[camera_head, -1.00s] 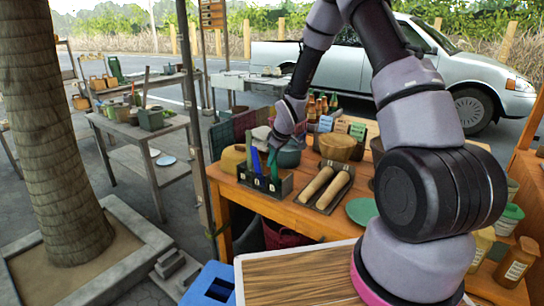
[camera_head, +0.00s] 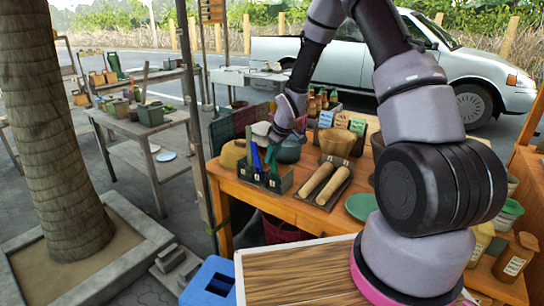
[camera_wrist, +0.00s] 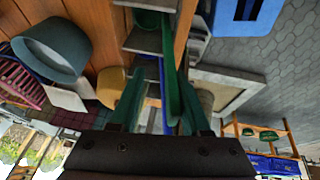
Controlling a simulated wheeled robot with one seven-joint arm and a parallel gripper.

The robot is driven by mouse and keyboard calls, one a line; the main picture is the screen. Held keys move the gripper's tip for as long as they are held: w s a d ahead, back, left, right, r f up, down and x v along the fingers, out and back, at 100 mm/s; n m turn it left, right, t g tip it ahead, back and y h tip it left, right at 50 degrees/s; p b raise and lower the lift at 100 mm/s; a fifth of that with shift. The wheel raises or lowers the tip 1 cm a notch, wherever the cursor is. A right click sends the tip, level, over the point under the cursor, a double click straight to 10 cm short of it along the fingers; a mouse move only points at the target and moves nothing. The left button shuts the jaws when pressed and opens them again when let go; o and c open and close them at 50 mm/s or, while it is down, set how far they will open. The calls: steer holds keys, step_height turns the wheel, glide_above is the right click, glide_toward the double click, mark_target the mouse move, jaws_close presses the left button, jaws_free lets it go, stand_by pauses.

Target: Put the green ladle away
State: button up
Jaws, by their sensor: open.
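The green ladle (camera_wrist: 173,90) shows in the wrist view as a long green shape running between my two finger pads, with a blue utensil (camera_wrist: 162,85) beside it. My gripper (camera_wrist: 160,78) is open, with its dark green fingers on either side of these utensils. In the head view my gripper (camera_head: 275,143) is low over the grey holder (camera_head: 267,183) at the left end of the orange table. There a blue utensil and a green shape stand upright in the holder. My gripper partly hides them, and I cannot tell whether the fingers touch the ladle.
Two tan rolling pins (camera_head: 325,183) lie on a dark tray right of the holder. A teal bowl (camera_head: 287,150), a brown bowl (camera_head: 337,142) and bottles stand behind. A green plate (camera_head: 361,206) lies to the right. A blue bin (camera_head: 211,282) stands at the front left.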

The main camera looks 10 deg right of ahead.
steer(key=s+d+r+m+h, duration=0.1)
steer(key=s+d+r+m, duration=0.15)
steer(key=s+r, duration=0.45)
steer(key=s+d+r+m+t, duration=0.1)
steer(key=s+d+r, duration=0.15)
steer(key=r, duration=0.85)
steer(key=s+d+r+m+h, duration=0.1)
steer(key=s+d+r+m, duration=0.2)
steer(key=r, duration=0.6)
steer(key=s+r+m+t+y, duration=0.1)
steer(key=s+r+m, duration=0.2)
steer(key=s, duration=0.7)
steer(key=s+d+r+m+t, duration=0.1)
steer(key=s+r+m, duration=0.3)
steer(key=s+r, duration=0.3)
steer(key=s, duration=0.3)
steer(key=shift+r+y, duration=0.15)
steer(key=shift+y, duration=0.25)
steer(key=shift+s, duration=0.1)
